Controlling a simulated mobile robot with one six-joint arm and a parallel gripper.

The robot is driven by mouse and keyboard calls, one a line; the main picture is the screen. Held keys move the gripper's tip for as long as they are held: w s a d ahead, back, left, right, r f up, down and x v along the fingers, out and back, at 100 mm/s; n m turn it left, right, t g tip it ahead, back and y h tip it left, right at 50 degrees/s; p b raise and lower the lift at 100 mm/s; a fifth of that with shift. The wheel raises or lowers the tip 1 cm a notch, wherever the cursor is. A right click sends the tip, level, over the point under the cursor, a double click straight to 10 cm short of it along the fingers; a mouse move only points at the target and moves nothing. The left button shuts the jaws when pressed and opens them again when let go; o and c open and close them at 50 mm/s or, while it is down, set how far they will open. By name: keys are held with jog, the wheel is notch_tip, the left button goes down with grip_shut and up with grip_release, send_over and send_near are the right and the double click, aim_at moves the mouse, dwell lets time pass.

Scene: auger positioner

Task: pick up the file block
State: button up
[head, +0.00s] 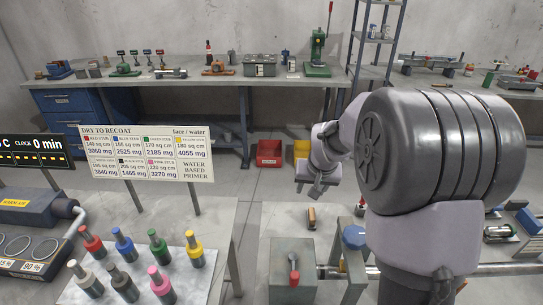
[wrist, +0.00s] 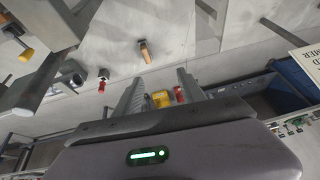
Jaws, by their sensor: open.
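A small upright block with a tan-brown body, which looks like the file block (head: 311,218), stands near the back edge of the grey bench at lower right of centre in the head view. In the wrist view the same block (wrist: 146,54) shows tan with a dark end, above and left of the finger tips. My gripper (head: 313,188) hangs above and behind the block in the head view, apart from it. Its fingers (wrist: 158,86) are spread with nothing held between them.
A grey box with a red-handled part (head: 294,275) and a blue-topped fixture (head: 354,238) stand in front of the block. Red (head: 269,153) and yellow (head: 302,149) bins sit on the floor behind. A bench with colour-capped bottles (head: 158,245) is at left.

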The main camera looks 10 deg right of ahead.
send_near(312, 214)
jog(key=shift+g, duration=0.3)
jog(key=b+x, duration=0.1)
jog(key=x, duration=0.2)
jog(key=b+x, duration=0.2)
jog(key=x, duration=0.2)
jog(key=b+x, duration=0.2)
jog(key=x, duration=0.1)
jog(key=shift+w, duration=0.35)
jog(key=shift+c, duration=0.2)
grip_shut()
